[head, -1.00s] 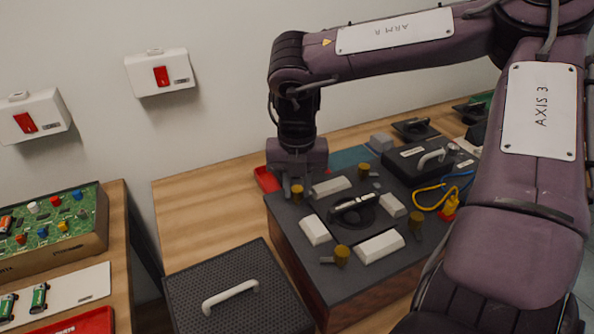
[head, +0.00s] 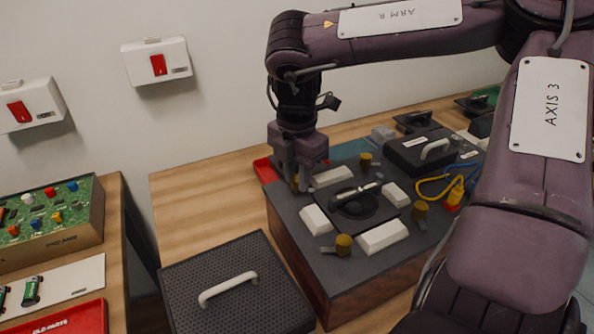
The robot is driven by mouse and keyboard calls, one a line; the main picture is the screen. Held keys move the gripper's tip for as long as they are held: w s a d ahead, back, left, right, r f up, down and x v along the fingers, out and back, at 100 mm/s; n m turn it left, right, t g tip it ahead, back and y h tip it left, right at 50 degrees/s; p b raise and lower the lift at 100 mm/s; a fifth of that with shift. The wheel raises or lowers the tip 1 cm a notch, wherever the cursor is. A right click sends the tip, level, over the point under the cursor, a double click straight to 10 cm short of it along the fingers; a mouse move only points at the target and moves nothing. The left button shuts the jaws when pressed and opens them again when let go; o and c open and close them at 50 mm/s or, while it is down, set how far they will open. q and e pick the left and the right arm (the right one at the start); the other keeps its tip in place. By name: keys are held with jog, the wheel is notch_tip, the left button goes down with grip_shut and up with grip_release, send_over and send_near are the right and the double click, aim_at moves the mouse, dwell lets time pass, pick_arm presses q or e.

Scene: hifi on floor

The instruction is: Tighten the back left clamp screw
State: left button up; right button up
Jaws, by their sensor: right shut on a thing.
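The hi-fi unit (head: 345,290) is a dark-topped box with wooden sides on the table. Brass clamp screws stand at its top: back right (head: 366,160), front right (head: 420,210) and front left (head: 343,245). The back left clamp screw (head: 295,185) is mostly hidden by my right gripper (head: 297,182), which points down and is shut on it. Only a bit of brass shows between the fingers. White blocks (head: 382,237) lie between the screws around a round dark part (head: 355,204). My left gripper is not in view.
A black perforated cover (head: 235,290) with a white handle lies front left. A black box (head: 420,152) with a handle and yellow and blue cables (head: 432,190) are at the right. A red tray (head: 263,169) is behind my gripper. Bare table (head: 200,200) shows at left.

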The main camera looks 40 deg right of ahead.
aim_at(297, 178)
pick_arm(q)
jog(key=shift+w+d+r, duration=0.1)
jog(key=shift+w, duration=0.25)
pick_arm(e)
jog(key=shift+m, duration=0.4)
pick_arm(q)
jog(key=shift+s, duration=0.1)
pick_arm(e)
jog(key=o, duration=1)
notch_tip(297, 178, up, 8)
jog(key=shift+f, duration=0.1)
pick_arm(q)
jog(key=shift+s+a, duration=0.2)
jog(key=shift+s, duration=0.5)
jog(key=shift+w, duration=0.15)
